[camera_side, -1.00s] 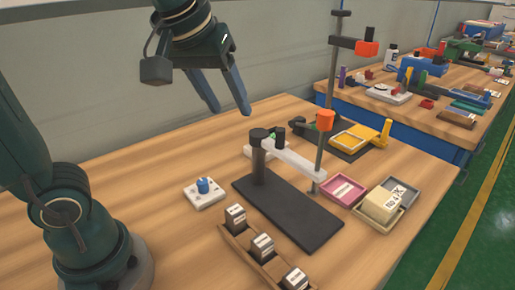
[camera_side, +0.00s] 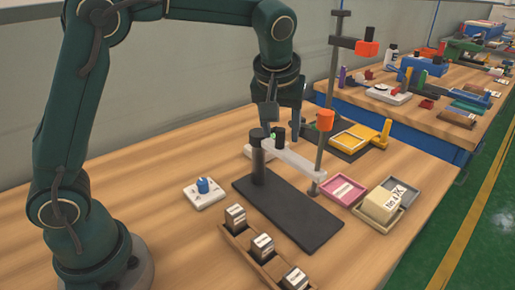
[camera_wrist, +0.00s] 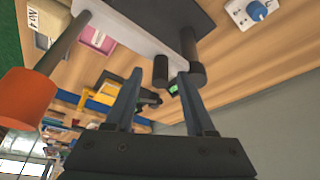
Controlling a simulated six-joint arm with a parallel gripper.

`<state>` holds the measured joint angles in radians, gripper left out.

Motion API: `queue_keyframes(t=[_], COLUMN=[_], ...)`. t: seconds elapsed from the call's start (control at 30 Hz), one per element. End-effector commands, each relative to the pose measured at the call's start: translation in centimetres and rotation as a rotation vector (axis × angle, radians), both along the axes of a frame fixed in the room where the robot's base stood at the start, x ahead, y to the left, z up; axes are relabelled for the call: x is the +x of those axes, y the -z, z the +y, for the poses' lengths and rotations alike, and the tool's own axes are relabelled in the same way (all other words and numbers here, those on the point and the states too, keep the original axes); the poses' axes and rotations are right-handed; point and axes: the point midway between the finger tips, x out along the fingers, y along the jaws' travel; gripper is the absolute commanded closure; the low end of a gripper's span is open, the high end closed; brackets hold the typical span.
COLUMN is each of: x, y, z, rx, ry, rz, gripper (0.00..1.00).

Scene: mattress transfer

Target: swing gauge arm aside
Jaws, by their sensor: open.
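A short black peg (camera_side: 280,135) stands on the bar near the post. My gripper (camera_side: 284,120) is open, pointing down just above the peg. In the wrist view the peg (camera_wrist: 160,71) appears between the tips of my open fingers (camera_wrist: 158,78), with the post (camera_wrist: 191,48) beside it. I cannot tell whether the fingers touch the peg.
A white box with a blue knob (camera_side: 204,193) sits left of the plate. A wooden rack (camera_side: 262,252) of labelled blocks is in front. A pink tray (camera_side: 344,190) and a tray with a cream block (camera_side: 380,206) are right. The left table is clear.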

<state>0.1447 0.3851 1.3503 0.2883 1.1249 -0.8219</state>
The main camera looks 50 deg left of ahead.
Motion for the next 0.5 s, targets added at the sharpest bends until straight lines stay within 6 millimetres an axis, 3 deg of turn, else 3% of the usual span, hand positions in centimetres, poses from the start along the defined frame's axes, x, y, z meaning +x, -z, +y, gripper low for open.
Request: queue_keyframes(t=[0.3,0.37,0.43,0.47,0.5], x=[0.13,0.13,0.13,0.13,0.13], y=[0.41,0.41,0.4,0.4,0.39], z=[0.1,0.1,0.1,0.1,0.1], rx=[-0.001,-0.001,-0.001,-0.001,-0.001], ry=[0.0,0.0,0.0,0.0,0.0], rz=[-0.001,-0.001,-0.001,-0.001,-0.001], gripper=[0.45,0.65,0.91,1.0,1.0])
